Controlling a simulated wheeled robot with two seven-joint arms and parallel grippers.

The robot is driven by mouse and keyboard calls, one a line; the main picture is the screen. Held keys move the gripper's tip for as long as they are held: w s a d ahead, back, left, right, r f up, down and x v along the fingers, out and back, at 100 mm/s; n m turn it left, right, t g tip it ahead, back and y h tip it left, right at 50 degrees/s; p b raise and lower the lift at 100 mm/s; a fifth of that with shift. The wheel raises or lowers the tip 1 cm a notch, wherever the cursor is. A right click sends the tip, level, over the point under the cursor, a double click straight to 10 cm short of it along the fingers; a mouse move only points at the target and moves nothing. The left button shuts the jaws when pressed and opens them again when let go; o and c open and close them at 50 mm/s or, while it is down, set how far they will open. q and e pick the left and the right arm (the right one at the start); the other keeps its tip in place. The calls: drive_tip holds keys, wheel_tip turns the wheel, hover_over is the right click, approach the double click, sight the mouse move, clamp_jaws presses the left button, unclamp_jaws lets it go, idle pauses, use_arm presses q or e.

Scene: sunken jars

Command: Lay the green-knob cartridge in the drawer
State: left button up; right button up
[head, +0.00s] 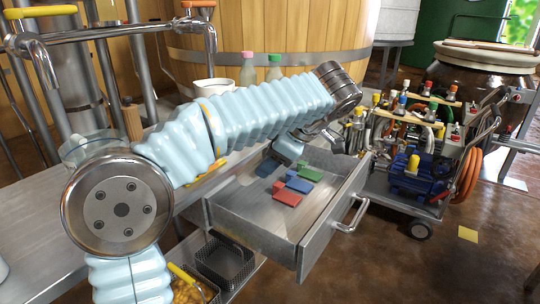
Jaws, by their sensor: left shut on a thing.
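The drawer (242,226) is pulled out from under the steel bench, with a bare metal floor in front. In it lie a green piece (311,173), blue pieces (298,184) and a red piece (287,197), each with a raised end. I cannot tell whether the green piece is the green-knob cartridge. My left arm reaches across above the drawer. My right gripper is not in view.
A cart (400,190) with a blue pump (412,180) and several coloured-knob fittings stands right of the drawer. The drawer handle (352,215) juts forward. Wire baskets (222,262) stand below. Two capped bottles (275,68) and a white bowl (213,86) stand behind my arm.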

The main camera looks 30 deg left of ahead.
use_arm(q)
wheel_tip(320, 180, down, 10)
drive_tip(key=b, duration=0.7)
drive_tip(key=shift+b, duration=0.4)
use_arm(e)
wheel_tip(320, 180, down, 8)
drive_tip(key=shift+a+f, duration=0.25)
use_arm(q)
drive_tip(key=shift+r, duration=0.1)
drive_tip(key=o, duration=1.6)
drive_tip(key=p+v, duration=0.2)
drive_tip(key=v, duration=0.1)
drive_tip(key=a+r+p+v, duration=0.1)
drive_tip(key=p+v, duration=0.2)
drive_tip(key=v, duration=0.1)
drive_tip(key=p+v, duration=0.3)
drive_tip(key=v, duration=0.1)
drive_tip(key=shift+w+a+r, duration=0.15)
drive_tip(key=shift+w+a, duration=0.15)
drive_tip(key=shift+w, duration=0.1)
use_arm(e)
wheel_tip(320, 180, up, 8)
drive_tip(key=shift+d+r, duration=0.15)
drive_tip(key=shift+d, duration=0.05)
